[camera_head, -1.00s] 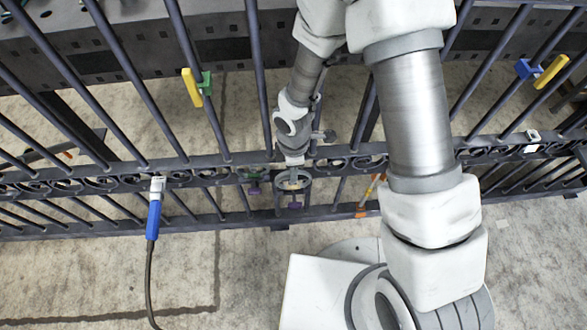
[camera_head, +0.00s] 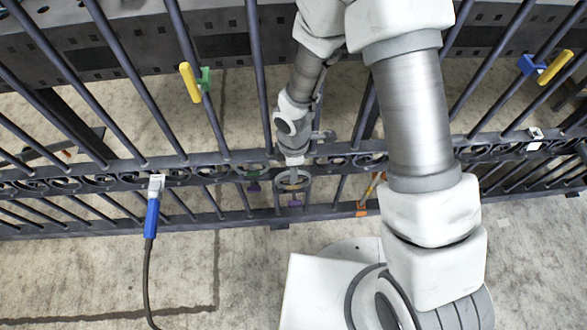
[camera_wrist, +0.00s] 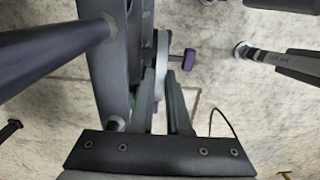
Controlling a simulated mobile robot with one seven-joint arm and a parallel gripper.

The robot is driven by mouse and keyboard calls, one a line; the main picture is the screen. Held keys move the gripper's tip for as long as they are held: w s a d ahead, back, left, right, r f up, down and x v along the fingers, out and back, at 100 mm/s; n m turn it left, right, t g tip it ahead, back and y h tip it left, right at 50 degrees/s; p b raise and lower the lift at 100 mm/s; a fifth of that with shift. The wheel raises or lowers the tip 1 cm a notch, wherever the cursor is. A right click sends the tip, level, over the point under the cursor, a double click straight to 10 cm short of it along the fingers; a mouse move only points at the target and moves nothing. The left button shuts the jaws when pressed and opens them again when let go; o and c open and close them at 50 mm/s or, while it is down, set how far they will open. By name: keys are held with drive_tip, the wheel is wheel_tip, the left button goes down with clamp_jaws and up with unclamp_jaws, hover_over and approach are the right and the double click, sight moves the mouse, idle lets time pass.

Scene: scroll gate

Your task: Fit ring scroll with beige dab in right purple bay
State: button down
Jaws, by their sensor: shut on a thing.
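The ring scroll (camera_head: 293,184) is a grey ring held at the lower end of my gripper (camera_head: 292,163), by the gate's scroll rail (camera_head: 100,182). In the wrist view my two fingers (camera_wrist: 164,78) are closed on the ring, a light grey band seen nearly edge-on (camera_wrist: 162,48) beside the dark rail. A purple tab (camera_wrist: 183,60) sticks out just right of the ring. In the head view, purple tabs (camera_head: 253,187) and (camera_head: 296,203) show left of and below the ring. The beige dab cannot be made out. Whether the ring is seated in a bay is unclear.
Dark gate bars (camera_head: 200,90) stand close around my arm. A yellow-and-green clamp (camera_head: 190,83) and a blue-and-yellow clamp (camera_head: 554,68) sit on bars. A blue-handled tool with a cable (camera_head: 151,219) hangs at left. An orange-handled tool (camera_head: 366,205) is right of the ring.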

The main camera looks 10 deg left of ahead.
drive_tip(key=shift+f, duration=0.2)
drive_tip(key=c, duration=0.8)
unclamp_jaws()
wheel_tip(320, 180, up, 18)
drive_tip(key=p, duration=0.7)
drive_tip(key=shift+f+p, duration=0.25)
drive_tip(key=shift+p, duration=0.1)
